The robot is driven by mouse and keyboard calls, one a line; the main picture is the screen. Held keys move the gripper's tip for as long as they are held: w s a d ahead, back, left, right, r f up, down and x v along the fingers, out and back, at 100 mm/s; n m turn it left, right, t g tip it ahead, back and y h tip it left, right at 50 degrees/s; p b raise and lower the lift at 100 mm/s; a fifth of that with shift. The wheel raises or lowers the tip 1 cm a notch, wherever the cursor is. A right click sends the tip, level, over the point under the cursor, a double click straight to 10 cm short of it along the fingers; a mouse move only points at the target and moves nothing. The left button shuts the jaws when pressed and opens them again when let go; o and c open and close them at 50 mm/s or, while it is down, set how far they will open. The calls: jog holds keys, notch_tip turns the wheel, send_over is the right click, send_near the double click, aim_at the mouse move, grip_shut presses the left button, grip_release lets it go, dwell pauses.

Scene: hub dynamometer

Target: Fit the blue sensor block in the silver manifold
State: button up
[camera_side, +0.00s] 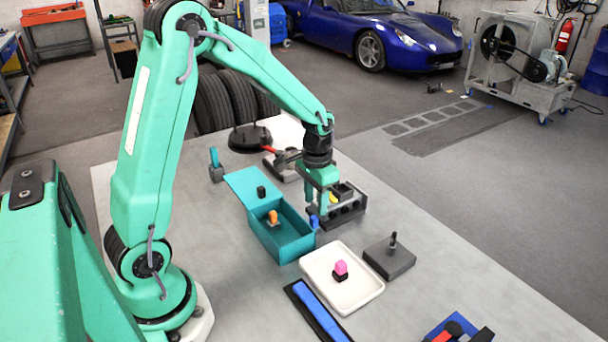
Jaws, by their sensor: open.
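A small blue block (314,221), likely the sensor block, shows low beside my gripper's fingers. My gripper (319,207) is open and points down, to the right of the teal box. A grey block with several dark round holes in its side (347,213), likely the manifold, stands just right of my gripper, partly behind its fingers. A yellow piece (332,197) shows between the fingers and this block. I cannot tell whether the fingers touch the blue block or whether it sits in the manifold.
An open teal box (290,248) holds an orange-topped piece (273,217). A white tray (318,270) holds a pink-and-black piece (340,270). A dark block with a peg (390,260) and a black holder with a blue bar (318,312) are nearby.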

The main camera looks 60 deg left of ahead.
aim_at(314, 217)
jog(key=shift+f, duration=0.45)
jog(key=shift+s+a+f, duration=0.1)
jog(key=shift+s+f, duration=0.05)
jog(key=shift+f, duration=2.4)
grip_shut()
